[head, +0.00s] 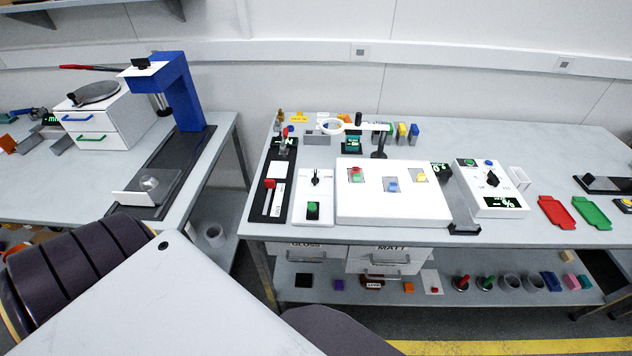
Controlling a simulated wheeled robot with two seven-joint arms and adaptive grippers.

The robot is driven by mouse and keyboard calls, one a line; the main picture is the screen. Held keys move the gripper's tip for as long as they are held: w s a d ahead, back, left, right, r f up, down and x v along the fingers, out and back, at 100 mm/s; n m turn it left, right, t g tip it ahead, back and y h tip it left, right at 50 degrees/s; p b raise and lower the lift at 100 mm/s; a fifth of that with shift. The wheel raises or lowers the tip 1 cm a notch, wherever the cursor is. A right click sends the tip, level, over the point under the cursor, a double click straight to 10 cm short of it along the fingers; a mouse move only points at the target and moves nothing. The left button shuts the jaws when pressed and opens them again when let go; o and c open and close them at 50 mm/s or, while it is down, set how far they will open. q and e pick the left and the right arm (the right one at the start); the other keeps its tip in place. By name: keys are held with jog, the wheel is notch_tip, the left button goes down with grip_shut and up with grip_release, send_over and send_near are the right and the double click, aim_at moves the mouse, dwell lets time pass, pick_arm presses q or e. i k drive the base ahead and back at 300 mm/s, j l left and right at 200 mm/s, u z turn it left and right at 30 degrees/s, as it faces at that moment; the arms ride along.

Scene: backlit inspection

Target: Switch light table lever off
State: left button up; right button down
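The light table appears to be the white box (350,208) on the right-hand bench; small coloured pieces lie in square patches on its top. A red slider knob (270,184) sits on a white strip nearer the front. A white panel with a black knob (315,178) and a green button (313,209) lies between the black plate and the box. Which control is the light table lever is not certain. Neither gripper shows.
A white control box (493,188), red tray (556,212) and green tray (591,212) lie to the right. A blue stand (183,95) is on the left bench. A gap separates the benches.

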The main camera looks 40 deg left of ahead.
aim_at(311, 205)
jog(key=j+z, duration=0.1)
jog(key=j, duration=0.45)
jog(key=j+z, duration=0.1)
jog(key=j, duration=0.45)
jog(key=k+j+z, duration=0.1)
jog(key=j, duration=0.45)
jog(key=k+j+z, duration=0.1)
jog(key=j, duration=0.45)
jog(key=k+j+z, duration=0.15)
jog(key=k, duration=0.2)
jog(key=k+j+z, duration=0.15)
jog(key=k, duration=0.2)
